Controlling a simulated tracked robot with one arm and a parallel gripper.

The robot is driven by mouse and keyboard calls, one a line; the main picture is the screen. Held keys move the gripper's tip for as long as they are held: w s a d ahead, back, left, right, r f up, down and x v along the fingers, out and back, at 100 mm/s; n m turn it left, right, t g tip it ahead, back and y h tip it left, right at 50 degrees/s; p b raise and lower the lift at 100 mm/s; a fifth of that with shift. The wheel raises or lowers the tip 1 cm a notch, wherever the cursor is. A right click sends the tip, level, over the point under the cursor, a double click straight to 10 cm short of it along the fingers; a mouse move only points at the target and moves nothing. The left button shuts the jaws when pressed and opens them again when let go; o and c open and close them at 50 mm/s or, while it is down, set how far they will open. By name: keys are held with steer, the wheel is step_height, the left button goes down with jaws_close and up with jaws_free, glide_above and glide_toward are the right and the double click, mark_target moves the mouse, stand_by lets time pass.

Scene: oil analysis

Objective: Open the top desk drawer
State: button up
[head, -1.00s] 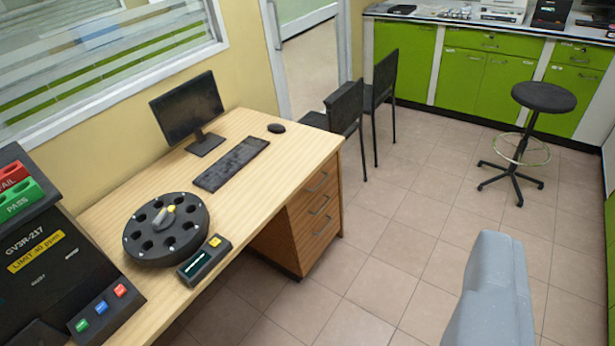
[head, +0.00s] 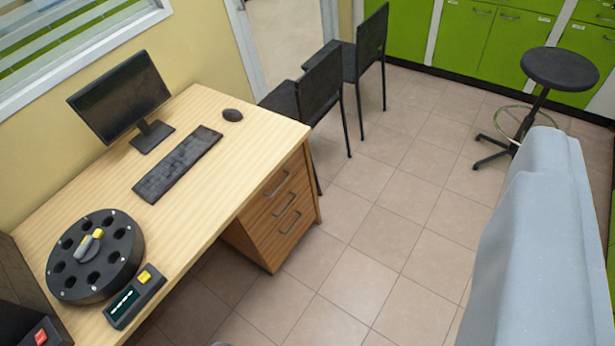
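The wooden desk (head: 215,120) stands at the left in the head view. Its drawer unit (head: 274,214) is under the right end, with three drawers stacked, each with a grey bar handle. The top drawer (head: 270,186) is closed, its front flush with the others. Its handle (head: 277,184) faces the open floor and nothing is touching it. A grey arm link of mine fills the right side of the picture. My gripper is not in view, apart from a small greyish edge at the bottom that I cannot identify.
On the desk are a monitor (head: 121,97), keyboard (head: 178,163), mouse (head: 232,115), round black sample carousel (head: 95,256) and small meter (head: 134,298). Black chairs (head: 320,90) stand just beyond the drawers. A stool (head: 560,69) stands farther right. The tiled floor (head: 375,235) before the drawers is clear.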

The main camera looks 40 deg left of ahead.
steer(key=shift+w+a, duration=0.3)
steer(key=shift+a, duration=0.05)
